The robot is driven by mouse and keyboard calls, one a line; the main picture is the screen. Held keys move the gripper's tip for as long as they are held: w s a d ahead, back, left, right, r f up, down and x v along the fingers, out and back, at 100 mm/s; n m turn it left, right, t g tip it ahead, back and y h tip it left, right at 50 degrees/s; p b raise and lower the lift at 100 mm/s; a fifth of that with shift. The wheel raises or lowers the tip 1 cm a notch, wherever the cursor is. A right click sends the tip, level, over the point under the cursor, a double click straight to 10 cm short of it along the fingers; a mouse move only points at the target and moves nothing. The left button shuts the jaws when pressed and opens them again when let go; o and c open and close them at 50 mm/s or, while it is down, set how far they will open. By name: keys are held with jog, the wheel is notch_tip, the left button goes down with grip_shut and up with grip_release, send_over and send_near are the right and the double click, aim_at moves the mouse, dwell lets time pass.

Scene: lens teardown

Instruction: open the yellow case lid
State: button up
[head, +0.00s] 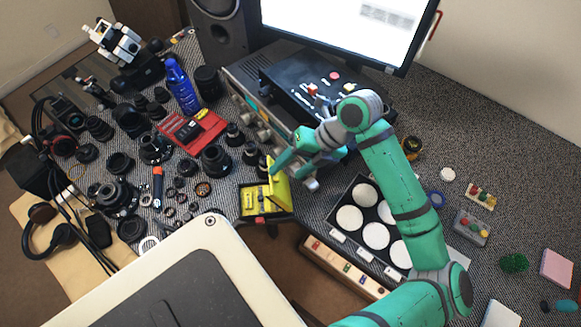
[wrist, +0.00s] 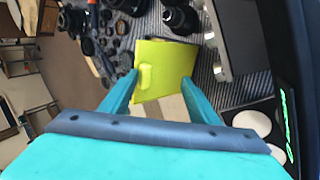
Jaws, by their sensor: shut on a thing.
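The yellow case (head: 251,211) lies at the table's front edge in the head view, with yellow inside and small items in it. Its yellow lid (head: 281,190) stands raised, roughly upright, on the right side of the case. The lid also shows in the wrist view (wrist: 172,60), with a raised yellow tab on its face. My gripper (head: 274,168) is at the lid's upper edge, its two fingers on either side of the lid's edge area. In the wrist view the fingers (wrist: 160,78) overlap the lid; the exact contact is partly hidden.
Several black lens parts (head: 216,160) crowd the left of the case. A grey instrument (head: 245,85) stands behind it. A black tray with white discs (head: 349,218) lies to the right, and a wooden strip with small items (head: 335,262) is in front.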

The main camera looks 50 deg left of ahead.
jog(key=shift+w+d+f, duration=0.3)
jog(key=shift+w+f, duration=0.05)
jog(key=shift+f, duration=0.15)
jog(key=o, duration=1)
jog(key=shift+c, duration=0.4)
